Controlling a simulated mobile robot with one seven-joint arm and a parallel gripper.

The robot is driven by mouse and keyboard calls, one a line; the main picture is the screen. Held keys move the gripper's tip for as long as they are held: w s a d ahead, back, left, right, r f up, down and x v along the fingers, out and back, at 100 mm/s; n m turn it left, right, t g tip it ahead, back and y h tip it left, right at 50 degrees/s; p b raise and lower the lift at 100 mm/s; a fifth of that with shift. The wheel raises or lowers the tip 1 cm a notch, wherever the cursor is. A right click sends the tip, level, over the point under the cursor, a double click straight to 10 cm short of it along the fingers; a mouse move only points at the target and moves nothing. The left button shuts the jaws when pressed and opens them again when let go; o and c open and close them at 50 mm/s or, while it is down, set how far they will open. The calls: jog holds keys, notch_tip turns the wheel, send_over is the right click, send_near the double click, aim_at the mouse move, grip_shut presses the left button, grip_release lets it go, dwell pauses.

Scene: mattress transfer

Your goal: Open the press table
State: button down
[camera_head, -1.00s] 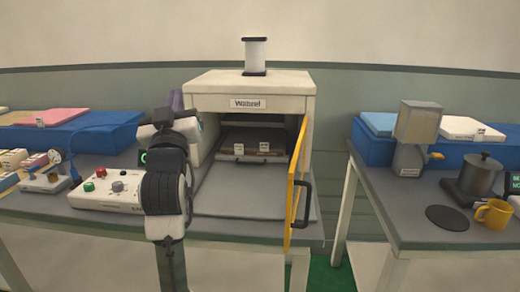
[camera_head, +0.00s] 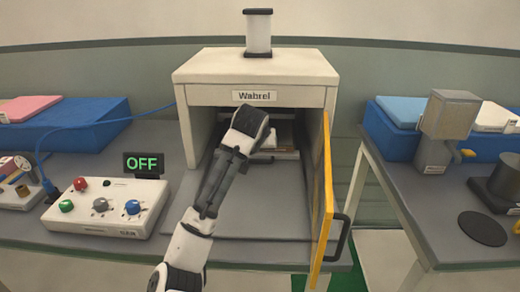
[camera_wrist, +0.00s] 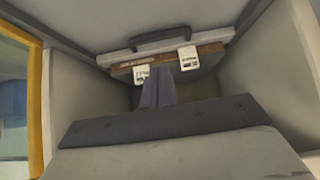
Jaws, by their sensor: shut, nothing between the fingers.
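The white press (camera_head: 256,72) stands on the grey table, its yellow-framed door (camera_head: 322,200) swung open on the right. The press table (camera_head: 285,140) is inside the opening, partly hidden by my arm; part of its handle (camera_head: 262,160) shows. In the wrist view, the press table's brown and pale front (camera_wrist: 210,52) carries two white labels and a dark handle (camera_wrist: 160,40). My gripper (camera_wrist: 159,72) has its purple fingers together, pointing at that front between the labels. I cannot tell whether they touch it. In the head view my wrist hides the fingers.
A control box (camera_head: 105,205) with coloured knobs and an OFF display (camera_head: 144,164) stand left of the press. The press side walls and open door bound the arm's space. A second table (camera_head: 415,210) at right holds a pot and a dark disc.

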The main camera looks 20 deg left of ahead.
aim_at(256, 157)
jog(key=p+x, duration=0.2)
jog(key=x, duration=0.8)
jog(key=shift+s+f, duration=0.1)
jog(key=shift+f, duration=0.15)
jog(key=shift+s, duration=0.1)
